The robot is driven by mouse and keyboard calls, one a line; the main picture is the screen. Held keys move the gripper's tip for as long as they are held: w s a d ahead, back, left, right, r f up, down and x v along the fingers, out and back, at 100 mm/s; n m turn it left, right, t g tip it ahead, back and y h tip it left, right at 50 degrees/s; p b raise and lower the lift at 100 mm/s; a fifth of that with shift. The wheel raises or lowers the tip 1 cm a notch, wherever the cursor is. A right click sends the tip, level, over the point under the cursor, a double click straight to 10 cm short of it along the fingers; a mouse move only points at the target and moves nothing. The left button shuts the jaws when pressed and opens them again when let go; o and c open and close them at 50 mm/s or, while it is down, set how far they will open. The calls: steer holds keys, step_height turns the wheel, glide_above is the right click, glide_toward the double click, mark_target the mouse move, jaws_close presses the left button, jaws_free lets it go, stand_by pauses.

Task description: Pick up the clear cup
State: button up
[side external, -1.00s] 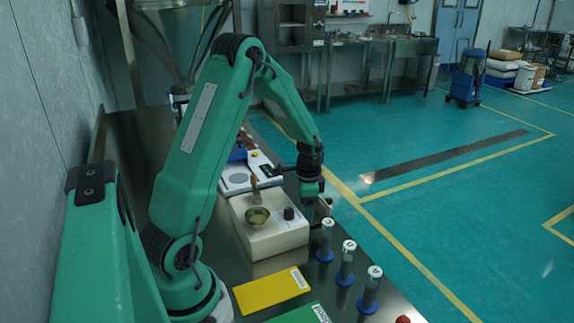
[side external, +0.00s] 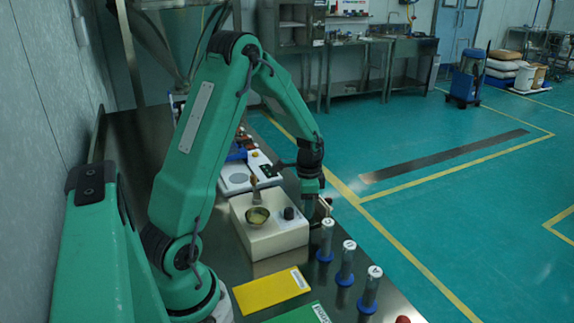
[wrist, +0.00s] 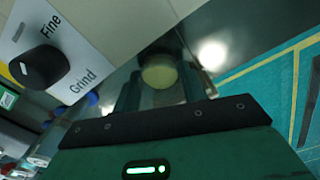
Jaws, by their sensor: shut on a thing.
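The clear cup (wrist: 159,72) shows in the wrist view between the two fingers of my gripper (wrist: 160,88). It is see-through, with a round pale-yellow patch in its middle. The fingers are shut on it from both sides. In the side view my gripper (side external: 312,203) points down just past the right edge of a white machine, low near the bench's edge. The cup cannot be made out clearly there. I cannot tell whether its base is touching the bench.
The white machine (side external: 262,238) with a dark knob and a small metal bowl (side external: 257,216) stands left of my gripper. Several capped tubes with blue bases (side external: 326,240) stand in front. A yellow card (side external: 272,290) lies on the steel bench. The floor lies beyond the bench's edge.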

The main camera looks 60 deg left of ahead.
step_height(320, 180, up, 9)
stand_by(0.5)
stand_by(0.4)
steer(key=shift+r, duration=0.4)
steer(key=r, duration=0.4)
steer(key=shift+s+a+r, duration=0.1)
steer(key=shift+s+a, duration=0.05)
steer(key=shift+a, duration=0.15)
steer(key=s+a, duration=0.2)
steer(key=a, duration=0.1)
steer(key=s+a, duration=0.3)
steer(key=a, duration=0.1)
steer(key=s+a, duration=0.3)
steer(key=shift+a, duration=0.3)
steer(key=shift+c, duration=1.1)
steer(key=s+a, duration=0.4)
steer(key=s, duration=0.1)
steer(key=shift+s+a+f, duration=0.1)
steer(key=shift+f, duration=3.8)
steer(key=shift+s+a+f, duration=0.1)
steer(key=shift+f, duration=3.8)
steer(key=shift+f, duration=0.1)
